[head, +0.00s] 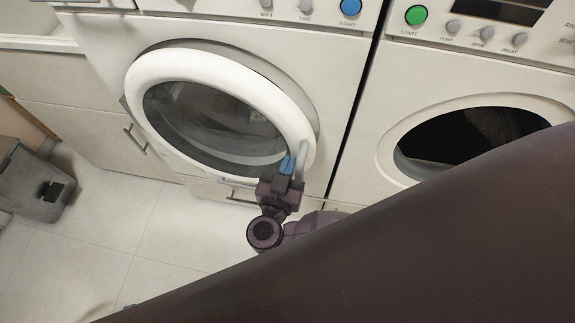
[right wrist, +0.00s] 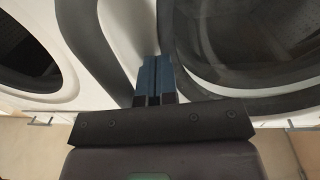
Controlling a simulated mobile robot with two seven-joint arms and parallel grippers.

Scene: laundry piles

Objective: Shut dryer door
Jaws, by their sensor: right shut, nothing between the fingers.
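The dryer door (head: 294,122) is a thick white ring around dark glass, on the left machine. It stands slightly ajar, with a gap to the machine front showing along its right side. It also fills the right of the right wrist view (right wrist: 223,92). My right gripper (head: 290,164) is at the door's lower right edge, by a pale handle-like piece. Its blue fingers are shut together with nothing between them, and point at the door edge in the right wrist view (right wrist: 153,75). I cannot tell whether they touch the door. My left gripper is not seen.
The right machine (head: 385,115) has a dark, round opening, partly hidden by my own arm. Light drawers (head: 85,128) with metal handles stand left of the dryer. A grey bin (head: 38,180) is at far left. Tiled floor (head: 120,215) between is clear.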

